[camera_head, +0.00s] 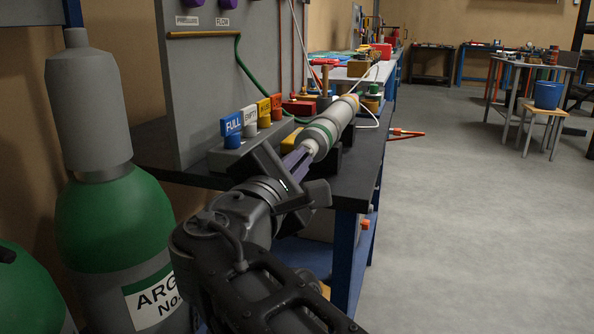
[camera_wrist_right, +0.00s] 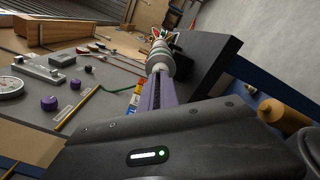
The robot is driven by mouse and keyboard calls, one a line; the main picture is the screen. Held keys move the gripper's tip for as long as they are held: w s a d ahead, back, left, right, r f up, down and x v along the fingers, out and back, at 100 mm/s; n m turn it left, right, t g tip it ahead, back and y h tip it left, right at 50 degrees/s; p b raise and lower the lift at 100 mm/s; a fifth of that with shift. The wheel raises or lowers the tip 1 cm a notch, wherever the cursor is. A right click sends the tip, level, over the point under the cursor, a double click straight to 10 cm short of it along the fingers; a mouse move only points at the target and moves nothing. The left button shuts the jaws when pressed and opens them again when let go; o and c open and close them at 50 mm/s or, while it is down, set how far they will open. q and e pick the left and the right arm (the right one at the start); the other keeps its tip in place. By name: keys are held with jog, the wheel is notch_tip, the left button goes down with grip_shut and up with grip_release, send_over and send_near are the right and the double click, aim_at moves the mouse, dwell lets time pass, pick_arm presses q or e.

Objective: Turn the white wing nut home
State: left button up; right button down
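I cannot clearly pick out the white wing nut; the near end of the cylinder is partly hidden by my fingers. A pale cylinder with a green band (camera_head: 322,133) lies at a slant on the bench, pointing toward me. It also shows in the right wrist view (camera_wrist_right: 160,56). My right gripper (camera_head: 307,152) reaches to its near end. Its purple fingers are close together, with the tips at or just before that end; they also show in the right wrist view (camera_wrist_right: 160,75). Whether they grip anything is not clear. My left gripper is not in view.
A dark bench (camera_head: 355,180) carries a block of colored labelled tags (camera_head: 232,127) left of the cylinder, near a grey upright panel (camera_head: 200,80). A green argon bottle (camera_head: 110,220) stands at left. Open grey floor (camera_head: 470,220) lies at right.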

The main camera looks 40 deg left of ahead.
jog(key=shift+s+a+f+m+b, duration=0.15)
jog(key=shift+m+b, duration=0.35)
jog(key=shift+m, duration=3.45)
jog(key=shift+w+f+m+b, duration=0.15)
jog(key=shift+m+b, duration=0.4)
jog(key=shift+m, duration=3.45)
jog(key=shift+s+a+f+m+b, duration=0.2)
jog(key=shift+m+b, duration=0.3)
jog(key=shift+m, duration=3.45)
jog(key=shift+d, duration=0.1)
jog(key=c, duration=1.6)
grip_release()
jog(key=shift+d+r, duration=0.1)
jog(key=v, duration=0.7)
jog(key=shift+s+d+p, duration=0.15)
jog(key=shift+s+p, duration=0.15)
jog(key=shift+s, duration=0.05)
